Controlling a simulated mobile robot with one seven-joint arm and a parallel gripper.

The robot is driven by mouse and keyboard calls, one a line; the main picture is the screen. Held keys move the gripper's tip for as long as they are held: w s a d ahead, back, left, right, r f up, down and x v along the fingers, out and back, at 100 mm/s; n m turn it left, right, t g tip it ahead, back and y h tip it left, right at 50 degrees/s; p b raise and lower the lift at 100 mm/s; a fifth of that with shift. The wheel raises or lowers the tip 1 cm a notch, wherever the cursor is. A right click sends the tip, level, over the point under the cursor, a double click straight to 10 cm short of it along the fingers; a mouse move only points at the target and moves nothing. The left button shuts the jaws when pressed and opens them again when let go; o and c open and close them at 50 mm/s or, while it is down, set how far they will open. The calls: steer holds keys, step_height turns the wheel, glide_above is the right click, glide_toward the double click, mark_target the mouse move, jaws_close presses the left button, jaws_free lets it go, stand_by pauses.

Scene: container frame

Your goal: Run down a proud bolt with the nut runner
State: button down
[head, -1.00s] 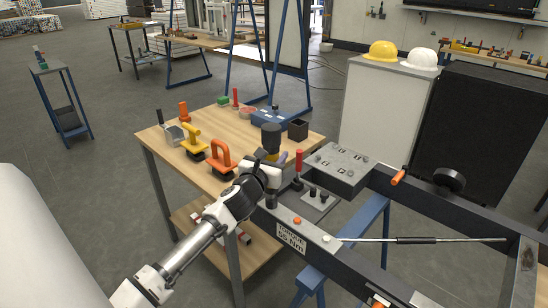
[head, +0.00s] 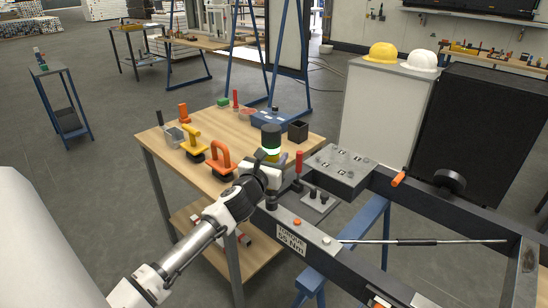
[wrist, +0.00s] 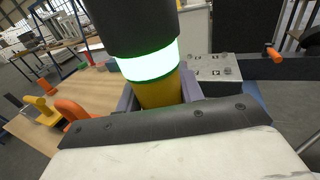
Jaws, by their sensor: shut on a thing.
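My gripper (head: 270,163) is shut on the nut runner (head: 271,137), which stands upright with a dark top, a yellow body and a lit green-white ring. In the wrist view the nut runner (wrist: 147,58) fills the middle, its yellow body between my jaws (wrist: 160,96). Its lower end is hidden in the wrist view; in the head view a dark round part shows below my gripper, by the near left corner of the dark frame (head: 365,274). Whether it sits on a bolt I cannot tell. A grey plate (head: 340,168) with several bolt heads lies on the frame.
A red-handled clamp (head: 299,168) and a small plate with black knobs (head: 316,203) stand close right of my gripper. The wooden table (head: 165,155) on the left holds orange (head: 221,158) and yellow (head: 194,143) handled tools. A thin rod (head: 420,241) spans the frame's opening.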

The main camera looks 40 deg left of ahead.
steer(key=shift+r+p, duration=1.2)
steer(key=shift+r, duration=1.3)
